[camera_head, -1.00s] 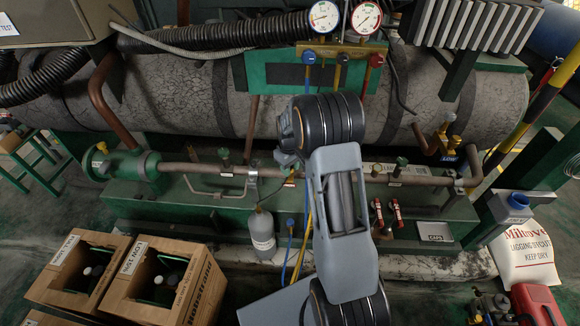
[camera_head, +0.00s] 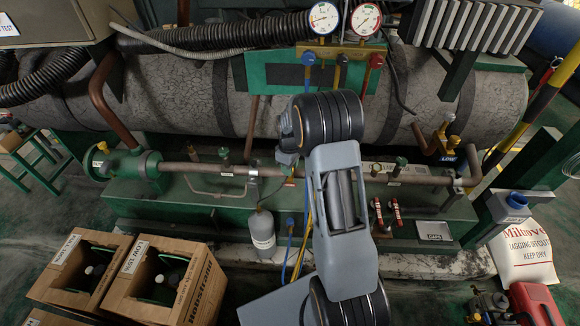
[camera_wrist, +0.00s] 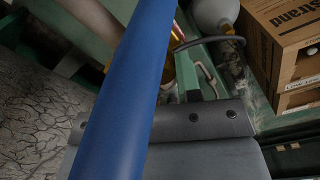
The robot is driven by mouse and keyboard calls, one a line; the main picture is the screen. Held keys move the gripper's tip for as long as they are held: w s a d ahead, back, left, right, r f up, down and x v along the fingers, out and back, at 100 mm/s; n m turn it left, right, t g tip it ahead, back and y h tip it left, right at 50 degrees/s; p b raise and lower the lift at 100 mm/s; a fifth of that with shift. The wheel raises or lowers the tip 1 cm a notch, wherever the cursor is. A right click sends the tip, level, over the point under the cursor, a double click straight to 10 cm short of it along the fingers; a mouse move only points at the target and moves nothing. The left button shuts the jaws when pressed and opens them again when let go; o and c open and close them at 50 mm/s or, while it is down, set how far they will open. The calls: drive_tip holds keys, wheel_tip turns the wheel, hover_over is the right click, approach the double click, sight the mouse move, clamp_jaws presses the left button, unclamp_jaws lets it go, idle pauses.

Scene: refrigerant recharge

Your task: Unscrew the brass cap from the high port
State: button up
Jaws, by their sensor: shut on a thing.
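My gripper (camera_wrist: 195,122) shows in the wrist view only as a grey body with dark bolts; its fingertips are out of sight. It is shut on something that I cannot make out. In the head view my arm covers the gripper and the middle of the pipe (camera_head: 200,168). The high port and its brass cap cannot be made out there. A brass fitting (camera_head: 447,142) with a LOW label (camera_head: 449,158) stands at the right. A thick blue tube (camera_wrist: 125,90) crosses the wrist view very close to the camera.
A gauge manifold (camera_head: 342,54) hangs at the top, with blue and yellow hoses below. A small grey cylinder (camera_head: 262,235) stands by the green base. A flat CAPS tray (camera_head: 435,231) lies right of my arm. Cardboard boxes (camera_head: 160,285) fill the lower left.

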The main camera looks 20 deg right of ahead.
drive_tip(key=shift+r+p, duration=1.7)
drive_tip(key=shift+r, duration=0.7)
